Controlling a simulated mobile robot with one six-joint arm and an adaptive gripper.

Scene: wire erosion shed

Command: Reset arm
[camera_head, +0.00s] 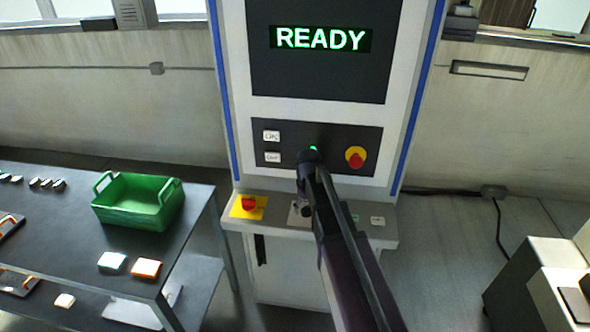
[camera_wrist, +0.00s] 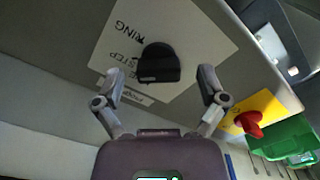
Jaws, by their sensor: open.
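My arm reaches to the front of the machine (camera_head: 230,90), whose screen (camera_head: 321,38) reads READY in green. My gripper (camera_head: 303,207) is at the machine's lower ledge, partly hidden by my arm in the head view. In the wrist view my gripper (camera_wrist: 160,80) is open, its two fingers spread apart. A black knob (camera_wrist: 158,64) on a white lettered plate (camera_wrist: 200,45) shows between and beyond the fingers. Nothing is held. I cannot tell how far the fingers are from the knob.
A red knob on a yellow plate (camera_head: 240,212) is on the ledge (camera_head: 275,226), left of my gripper. A red emergency button (camera_head: 355,158) is on the upper panel. A dark table (camera_head: 60,215) at left holds a green crate (camera_head: 130,218) and small blocks. Open floor (camera_head: 440,260) lies right.

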